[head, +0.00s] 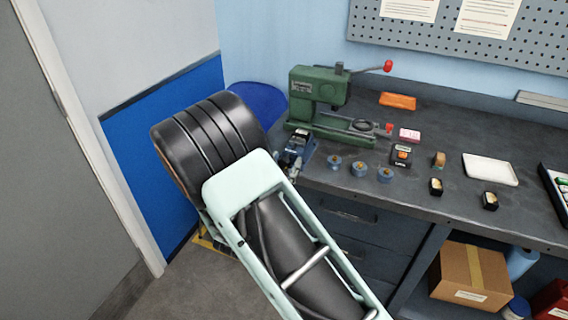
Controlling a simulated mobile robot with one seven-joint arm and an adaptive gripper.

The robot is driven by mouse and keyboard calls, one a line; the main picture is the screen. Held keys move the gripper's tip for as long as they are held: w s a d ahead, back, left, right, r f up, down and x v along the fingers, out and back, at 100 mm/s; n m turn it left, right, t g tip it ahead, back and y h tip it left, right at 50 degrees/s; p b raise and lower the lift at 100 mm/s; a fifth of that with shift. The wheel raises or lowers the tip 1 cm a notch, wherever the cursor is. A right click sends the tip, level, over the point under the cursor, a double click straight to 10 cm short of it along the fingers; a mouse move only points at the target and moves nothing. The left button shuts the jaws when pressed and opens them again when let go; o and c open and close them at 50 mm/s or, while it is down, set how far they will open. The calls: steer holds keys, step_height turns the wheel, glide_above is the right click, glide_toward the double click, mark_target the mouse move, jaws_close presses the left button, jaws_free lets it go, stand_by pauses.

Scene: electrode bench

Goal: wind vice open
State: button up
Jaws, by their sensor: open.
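A small blue vice (299,146) stands at the left front corner of the dark bench (460,150), just left of the green press. Its near side and handle are partly hidden behind my arm, and I cannot tell how far apart its jaws are. My arm fills the lower middle of the head view and reaches up toward the bench's left end. My gripper is not visible in this view.
A green lever press (318,92) with a red knob stands behind the vice. Several blue round pieces (359,168), a black block (401,155), an orange item (397,101), a pink block (409,134) and a white tray (490,169) lie on the bench. A cardboard box (472,278) sits below.

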jaws_close()
stand_by(0.3)
steer(key=shift+n+p, duration=0.3)
steer(key=n+p, duration=0.2)
steer(key=shift+r+n, duration=0.2)
steer(key=shift+n, duration=0.2)
steer(key=n+p, duration=0.4)
steer(key=n, duration=0.1)
steer(key=shift+n, duration=0.3)
steer(key=n+p, duration=0.4)
steer(key=n, duration=0.2)
steer(key=n+p, duration=0.2)
steer(key=n, duration=0.4)
steer(key=shift+d+f, duration=0.1)
steer(key=shift+n+p, duration=0.3)
